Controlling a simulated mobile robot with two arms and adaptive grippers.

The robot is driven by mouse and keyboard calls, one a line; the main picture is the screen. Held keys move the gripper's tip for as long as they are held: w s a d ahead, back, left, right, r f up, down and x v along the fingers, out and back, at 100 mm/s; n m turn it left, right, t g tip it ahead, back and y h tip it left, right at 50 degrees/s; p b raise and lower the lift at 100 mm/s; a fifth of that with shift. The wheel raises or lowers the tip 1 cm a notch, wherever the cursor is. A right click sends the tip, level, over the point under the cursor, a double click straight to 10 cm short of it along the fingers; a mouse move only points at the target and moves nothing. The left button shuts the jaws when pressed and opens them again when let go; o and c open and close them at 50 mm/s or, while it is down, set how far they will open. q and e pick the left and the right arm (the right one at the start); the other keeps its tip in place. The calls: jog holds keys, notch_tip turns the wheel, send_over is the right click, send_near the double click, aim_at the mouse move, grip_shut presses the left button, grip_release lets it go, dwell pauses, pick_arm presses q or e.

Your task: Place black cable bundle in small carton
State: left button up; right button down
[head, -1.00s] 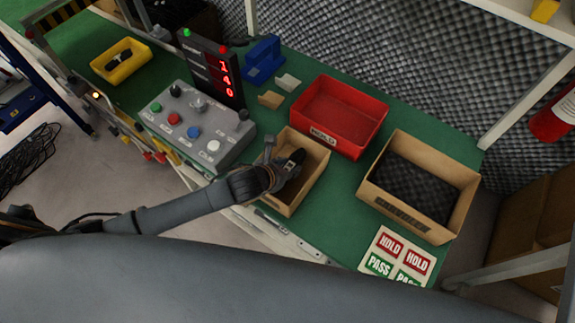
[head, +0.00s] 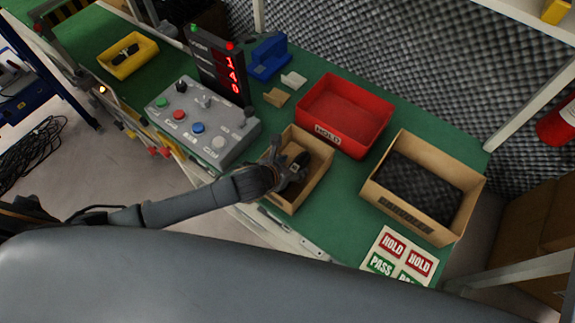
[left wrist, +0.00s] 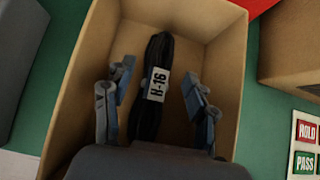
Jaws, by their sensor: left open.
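The black cable bundle (left wrist: 161,50), with a white "H-16" tag, lies lengthwise inside the small carton (left wrist: 228,85) in the left wrist view. In the head view the small brown carton (head: 316,186) stands between the button panel and the red bin, and the dark bundle (head: 319,158) shows partly inside it. My left gripper (head: 290,163) reaches down into the carton. In the left wrist view its fingers (left wrist: 157,80) are spread, one on each side of the bundle, with gaps between. My right gripper is not in view.
A red HOLD bin (head: 340,130) stands close behind the carton. A larger carton with dark foam (head: 377,205) is to the right. The button panel (head: 203,130) is to the left. A yellow tray (head: 125,65) holds another dark item. Green table is bare between the cartons.

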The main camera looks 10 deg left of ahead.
pick_arm(q)
jog(key=shift+r, duration=0.4)
jog(key=p+v, duration=0.1)
jog(key=v, duration=1.1)
jog(key=shift+r, duration=0.2)
